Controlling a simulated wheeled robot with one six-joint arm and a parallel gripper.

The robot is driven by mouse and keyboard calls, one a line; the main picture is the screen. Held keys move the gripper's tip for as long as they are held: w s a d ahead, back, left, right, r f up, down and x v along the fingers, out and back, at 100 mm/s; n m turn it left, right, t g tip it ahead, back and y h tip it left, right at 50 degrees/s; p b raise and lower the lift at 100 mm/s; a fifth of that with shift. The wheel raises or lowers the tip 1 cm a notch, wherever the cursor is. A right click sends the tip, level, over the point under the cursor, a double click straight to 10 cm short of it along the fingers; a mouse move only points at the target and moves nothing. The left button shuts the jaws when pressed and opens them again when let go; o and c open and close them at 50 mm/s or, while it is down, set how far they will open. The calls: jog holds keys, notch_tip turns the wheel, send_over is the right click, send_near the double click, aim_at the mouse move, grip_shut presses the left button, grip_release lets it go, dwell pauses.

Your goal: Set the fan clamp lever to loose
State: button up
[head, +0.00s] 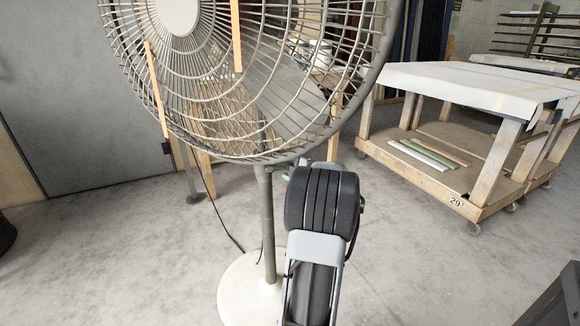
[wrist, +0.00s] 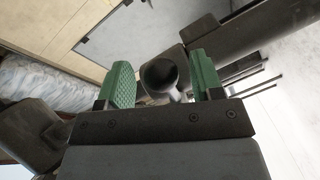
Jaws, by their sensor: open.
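The grey pedestal fan stands in front of me in the head view, with its round wire cage (head: 215,85) on a dark pole (head: 268,225) and a pale round base (head: 240,295). My gripper (wrist: 162,68) is open, its two green fingers apart in the wrist view. Between them shows a dark round piece with a hollow-looking end (wrist: 162,76), which looks like part of the fan clamp or its lever. I cannot tell whether the fingers touch it. The dark pole (wrist: 245,38) runs behind it. In the head view my arm hides most of the clamp; the lever's setting cannot be told.
A dark cable (head: 222,225) runs down left of the pole. A grey door panel (head: 85,100) is at the left. The concrete floor around the base is mostly clear.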

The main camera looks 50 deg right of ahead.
jog(key=p+v, duration=0.3)
jog(key=v, duration=1)
jog(key=shift+r, duration=0.1)
